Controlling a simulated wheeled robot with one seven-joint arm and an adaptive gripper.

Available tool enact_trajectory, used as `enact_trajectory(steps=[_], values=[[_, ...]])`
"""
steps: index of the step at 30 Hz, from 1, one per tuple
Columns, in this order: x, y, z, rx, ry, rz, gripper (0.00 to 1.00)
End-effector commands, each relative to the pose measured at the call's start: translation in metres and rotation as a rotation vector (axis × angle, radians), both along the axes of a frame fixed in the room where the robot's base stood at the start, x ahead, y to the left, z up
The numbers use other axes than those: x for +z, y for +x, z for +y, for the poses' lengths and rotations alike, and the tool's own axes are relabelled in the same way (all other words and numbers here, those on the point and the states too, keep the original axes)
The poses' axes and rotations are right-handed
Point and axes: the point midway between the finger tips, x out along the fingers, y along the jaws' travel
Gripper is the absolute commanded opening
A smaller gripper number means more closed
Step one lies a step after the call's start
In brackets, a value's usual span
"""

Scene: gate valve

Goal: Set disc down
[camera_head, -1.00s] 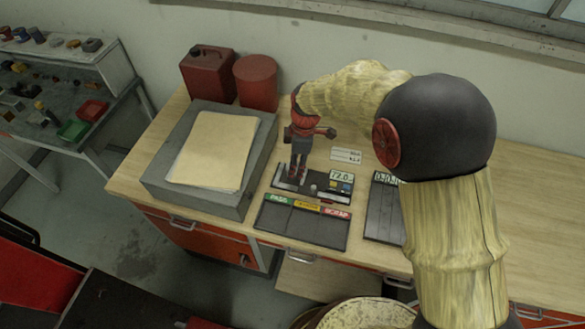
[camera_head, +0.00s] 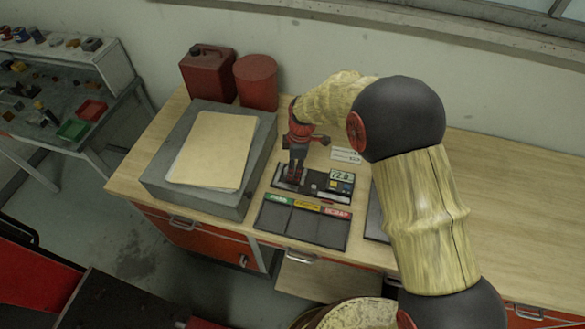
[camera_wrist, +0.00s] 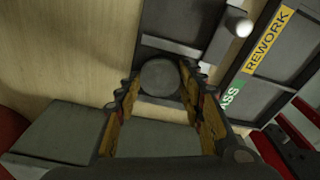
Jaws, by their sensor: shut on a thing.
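The disc (camera_wrist: 160,77) is a round grey piece between my fingertips in the wrist view. In the head view my gripper hides it. My gripper (camera_head: 291,176) points down, shut on the disc, over the left part of a dark gauge unit (camera_head: 316,192) whose display (camera_head: 341,176) appears to read 72.0. In the wrist view my gripper (camera_wrist: 160,85) has a finger on either side of the disc. The disc looks close to the unit's dark surface; I cannot tell whether it touches. The sorting tray (camera_head: 302,224), labelled PASS, REWORK and SCRAP, lies in front of the unit and looks empty.
A grey block (camera_head: 238,190) with a tan folder (camera_head: 212,150) stands to the left. A red can (camera_head: 207,73) and red cylinder (camera_head: 256,83) stand behind it. A small white card (camera_head: 346,156) lies behind the unit. Another dark tray (camera_head: 374,217) is partly hidden by my arm. The right bench is clear.

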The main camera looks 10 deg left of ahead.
Motion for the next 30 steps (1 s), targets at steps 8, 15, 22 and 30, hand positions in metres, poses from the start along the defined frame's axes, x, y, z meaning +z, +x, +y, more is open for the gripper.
enact_trajectory(steps=[8, 15, 22, 30], values=[[-0.002, 0.000, 0.000, 0.000, 0.000, 0.001, 0.47], [-0.001, 0.000, 0.000, 0.000, 0.000, 0.000, 0.47], [0.025, 0.001, -0.003, 0.000, 0.002, -0.003, 0.47], [0.081, 0.002, -0.010, 0.000, 0.001, -0.003, 0.47]])
